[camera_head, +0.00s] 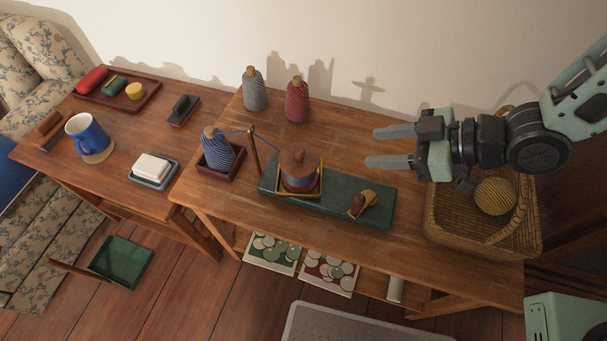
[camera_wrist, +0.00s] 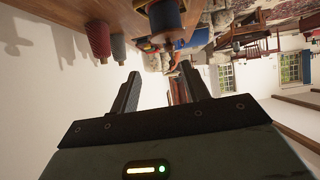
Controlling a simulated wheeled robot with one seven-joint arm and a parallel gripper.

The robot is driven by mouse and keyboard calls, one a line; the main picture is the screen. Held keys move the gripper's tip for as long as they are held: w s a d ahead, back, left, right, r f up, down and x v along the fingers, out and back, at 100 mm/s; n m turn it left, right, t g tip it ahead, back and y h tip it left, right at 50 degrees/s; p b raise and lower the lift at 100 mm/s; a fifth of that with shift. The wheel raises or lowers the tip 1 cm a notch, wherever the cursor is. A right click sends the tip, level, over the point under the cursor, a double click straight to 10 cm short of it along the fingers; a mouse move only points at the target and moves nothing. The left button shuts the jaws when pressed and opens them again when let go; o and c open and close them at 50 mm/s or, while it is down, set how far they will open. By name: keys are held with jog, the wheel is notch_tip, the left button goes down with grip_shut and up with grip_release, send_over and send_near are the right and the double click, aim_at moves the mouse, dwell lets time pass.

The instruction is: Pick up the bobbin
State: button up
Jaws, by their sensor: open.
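The bobbin (camera_head: 299,172), with brown wooden ends and a band of blue thread, stands upright in a brass frame on a dark green winder base (camera_head: 340,202). A blue thread runs toward it from the blue yarn cone (camera_head: 218,152) past a brass post (camera_head: 253,157). My gripper (camera_head: 375,148) is open and empty, right of and above the bobbin, with its fingers pointing left. In the wrist view, the open fingers (camera_wrist: 160,82) have nothing between them up close. A blue-and-brown wound item (camera_wrist: 166,20) shows at the top there, seemingly the bobbin.
A grey cone (camera_head: 255,90) and a red cone (camera_head: 297,100) stand behind the winder. A brass-and-wood crank (camera_head: 362,203) sits on the base's right. A wicker basket (camera_head: 446,240) with a yellow ball stands right, below my arm. A blue mug (camera_head: 86,137) stands on the left table.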

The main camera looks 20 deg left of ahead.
aim_at(303, 151)
jog(key=shift+n+g+y, duration=0.3)
jog(key=shift+g+y, duration=0.1)
jog(key=shift+y, duration=0.4)
jog(key=x, duration=0.4)
jog(key=b+x, duration=0.1)
jog(key=x, duration=0.7)
jog(key=shift+s+a+f, duration=0.2)
jog(key=shift+s+a, duration=0.1)
jog(key=shift+r+x, duration=0.1)
jog(key=shift+x, duration=1.25)
jog(key=shift+r+x, duration=0.15)
jog(key=shift+x, duration=1.2)
jog(key=shift+a, duration=0.1)
jog(key=shift+c, duration=0.4)
grip_shut()
